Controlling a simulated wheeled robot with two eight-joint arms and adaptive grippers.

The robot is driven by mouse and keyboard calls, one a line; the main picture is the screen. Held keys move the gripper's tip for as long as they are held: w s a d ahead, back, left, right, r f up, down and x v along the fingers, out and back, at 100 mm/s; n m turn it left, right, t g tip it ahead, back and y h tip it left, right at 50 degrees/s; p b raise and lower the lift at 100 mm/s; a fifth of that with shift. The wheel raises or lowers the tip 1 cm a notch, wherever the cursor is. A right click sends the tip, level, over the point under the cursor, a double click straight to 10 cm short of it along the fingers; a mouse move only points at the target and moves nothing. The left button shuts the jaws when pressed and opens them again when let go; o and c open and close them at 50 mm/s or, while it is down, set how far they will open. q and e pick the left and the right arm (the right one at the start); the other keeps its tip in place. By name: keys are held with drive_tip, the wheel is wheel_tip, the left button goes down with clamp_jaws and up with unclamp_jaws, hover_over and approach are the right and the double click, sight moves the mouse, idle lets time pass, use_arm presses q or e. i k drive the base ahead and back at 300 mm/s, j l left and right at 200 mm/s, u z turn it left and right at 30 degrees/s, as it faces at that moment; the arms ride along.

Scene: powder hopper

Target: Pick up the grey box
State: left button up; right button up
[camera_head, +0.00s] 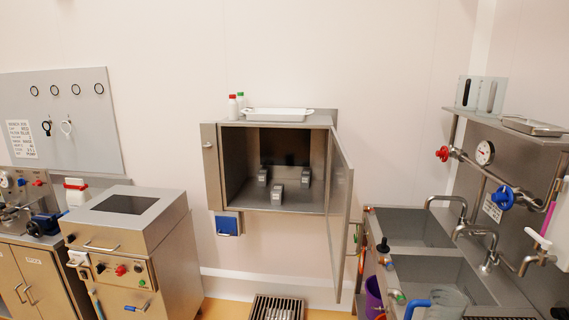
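Three small grey boxes are inside an open steel wall cabinet (228,170). One grey box (263,175) stands at the left, another grey box (306,176) at the right, and a third grey box (278,189) nearer the front in the middle. They look alike and stand apart from each other on the cabinet floor. The cabinet door (341,205) is swung open to the right. Neither of my grippers is in view.
A white tray (277,115) and two small bottles (234,106) sit on top of the cabinet. A steel machine (130,235) stands to the left. A sink counter (430,262) with taps and valves is on the right. A floor grate (275,307) lies below the cabinet.

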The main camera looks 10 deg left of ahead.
sight(276, 193)
drive_tip(key=i+j+u, duration=0.25)
drive_tip(key=i+u, duration=0.25)
drive_tip(key=i, duration=0.25)
drive_tip(key=i+j, duration=0.15)
drive_tip(key=i, duration=0.4)
drive_tip(key=i+j, duration=0.15)
drive_tip(key=i, duration=0.45)
